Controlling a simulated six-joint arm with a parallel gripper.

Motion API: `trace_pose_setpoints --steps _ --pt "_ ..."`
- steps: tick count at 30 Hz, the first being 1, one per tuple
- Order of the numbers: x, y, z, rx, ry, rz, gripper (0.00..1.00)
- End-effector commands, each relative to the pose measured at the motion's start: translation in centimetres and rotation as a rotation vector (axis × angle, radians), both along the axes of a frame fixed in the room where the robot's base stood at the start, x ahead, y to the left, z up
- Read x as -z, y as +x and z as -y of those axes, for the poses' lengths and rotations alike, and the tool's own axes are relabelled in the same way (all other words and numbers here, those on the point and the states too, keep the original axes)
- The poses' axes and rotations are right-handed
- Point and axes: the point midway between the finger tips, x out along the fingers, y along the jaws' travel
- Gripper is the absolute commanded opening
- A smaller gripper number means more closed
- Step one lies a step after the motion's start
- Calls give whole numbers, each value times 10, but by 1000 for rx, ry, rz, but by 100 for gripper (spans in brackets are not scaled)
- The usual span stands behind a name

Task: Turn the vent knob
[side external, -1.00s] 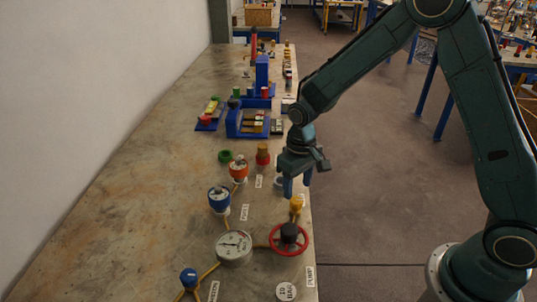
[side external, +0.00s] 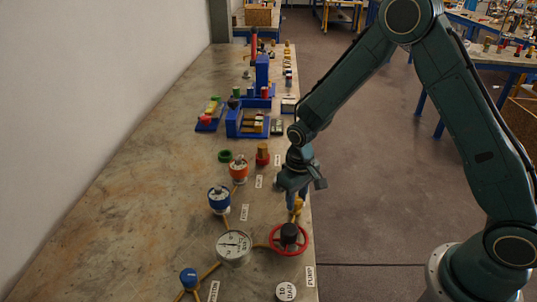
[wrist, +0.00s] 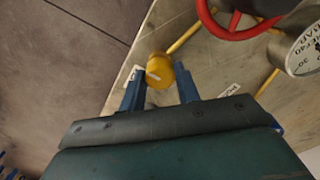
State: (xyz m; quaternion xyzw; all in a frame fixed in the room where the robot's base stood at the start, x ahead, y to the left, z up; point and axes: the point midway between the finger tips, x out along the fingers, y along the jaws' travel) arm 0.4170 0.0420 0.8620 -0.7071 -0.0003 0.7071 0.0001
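A yellow knob (side external: 298,206), which I take to be the vent knob, stands near the right edge of the bench. In the wrist view the yellow knob (wrist: 158,70) has a pale mark on its top and lies between my fingertips. My gripper (side external: 296,201) points down at it, one finger on each side. In the wrist view my gripper (wrist: 160,76) looks open around the knob, with little room at either side. I cannot tell whether a finger touches it. My fingers partly hide the knob in the side view.
A red handwheel (side external: 289,240) with a black hub stands close in front of the knob. A round gauge (side external: 234,247) is beside it. Yellow pipes run along the bench (side external: 130,225).

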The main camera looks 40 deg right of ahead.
Motion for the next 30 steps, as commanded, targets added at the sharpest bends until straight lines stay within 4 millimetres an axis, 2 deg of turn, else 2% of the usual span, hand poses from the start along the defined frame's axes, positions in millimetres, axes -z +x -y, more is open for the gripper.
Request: trace_pose_setpoints --steps 2,17,30 --pt "0 0 0 0 0 0 9" --pt "0 0 0 87 0 0 9" --pt "0 0 0 423 -1 1 9"
